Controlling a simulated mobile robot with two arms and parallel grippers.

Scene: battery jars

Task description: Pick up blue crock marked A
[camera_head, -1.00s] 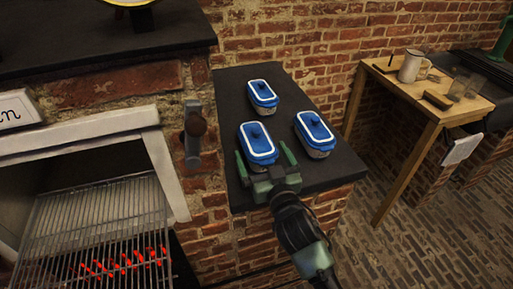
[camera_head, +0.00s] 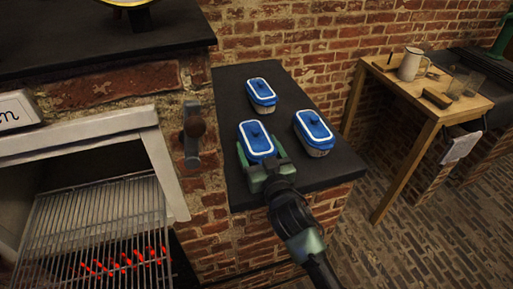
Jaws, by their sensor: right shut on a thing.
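Three blue-lidded crocks stand on a dark stone top (camera_head: 290,95). The near-left crock (camera_head: 255,137) has my right gripper (camera_head: 261,158) shut on it, with one finger along each side. The gripper hides the near end of this crock. Another crock (camera_head: 261,94) stands behind it, and a third crock (camera_head: 314,132) stands to its right, apart from the gripper. Any letter marks on the crocks are too small to read. The held crock appears to be at the height of the stone top; I cannot tell if it is lifted. My left gripper is not in view.
An oven opening with a wire grate (camera_head: 95,235) over glowing coals is at the left. A wooden table (camera_head: 440,105) with a white mug (camera_head: 410,65) stands at the right. The brick floor between is clear.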

